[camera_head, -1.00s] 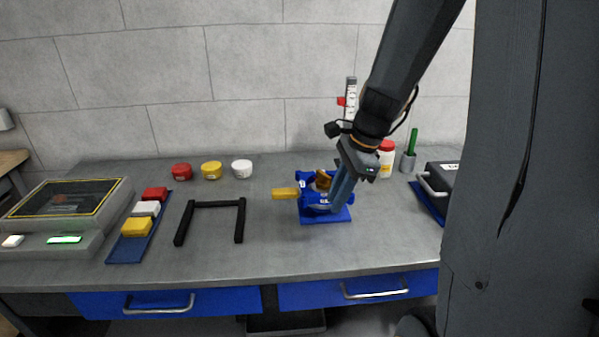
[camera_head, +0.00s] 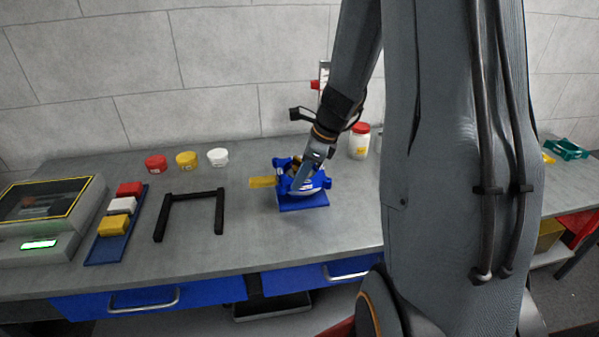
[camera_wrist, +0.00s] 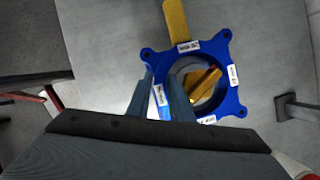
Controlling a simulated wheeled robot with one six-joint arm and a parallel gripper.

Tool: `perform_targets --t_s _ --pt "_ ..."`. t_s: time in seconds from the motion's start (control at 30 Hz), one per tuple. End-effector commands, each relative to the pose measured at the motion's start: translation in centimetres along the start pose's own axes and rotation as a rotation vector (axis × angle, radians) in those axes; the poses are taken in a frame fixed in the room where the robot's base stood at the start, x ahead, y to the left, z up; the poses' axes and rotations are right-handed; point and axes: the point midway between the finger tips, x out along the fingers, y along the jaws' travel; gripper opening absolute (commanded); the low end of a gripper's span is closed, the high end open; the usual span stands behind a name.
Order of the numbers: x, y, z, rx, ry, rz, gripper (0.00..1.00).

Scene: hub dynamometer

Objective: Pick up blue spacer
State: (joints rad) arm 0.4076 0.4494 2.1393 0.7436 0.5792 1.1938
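A blue part (camera_head: 303,201) with a raised ring and a flat base stands on the grey bench, and I see no other piece that looks like the blue spacer. In the wrist view it is a blue ring (camera_wrist: 221,45) with corner ears, white labels and a yellow-brown piece (camera_wrist: 204,80) in its hole. A yellow bar (camera_head: 262,182) sticks out from its side. My gripper (camera_head: 297,187) reaches down at it. In the wrist view my fingers (camera_wrist: 163,85) are apart, on either side of the ring's left wall. I cannot tell whether they press on it.
A black U-shaped frame (camera_head: 190,195) lies left of the blue part. A blue tray (camera_head: 107,249) holds red, white and yellow blocks. Red (camera_head: 156,163), yellow (camera_head: 187,161) and white (camera_head: 218,157) tubs stand behind. A red-lidded jar (camera_head: 359,146) stands at the right.

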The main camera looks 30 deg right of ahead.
Motion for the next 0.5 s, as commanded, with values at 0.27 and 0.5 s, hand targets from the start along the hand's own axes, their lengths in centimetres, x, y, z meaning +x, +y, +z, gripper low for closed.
perform_targets --t_s 0.27,0.5 --pt "0.53 0.03 0.08 -0.004 0.001 0.0 0.19" --pt "0.52 0.04 0.09 -0.004 0.001 0.0 0.0"
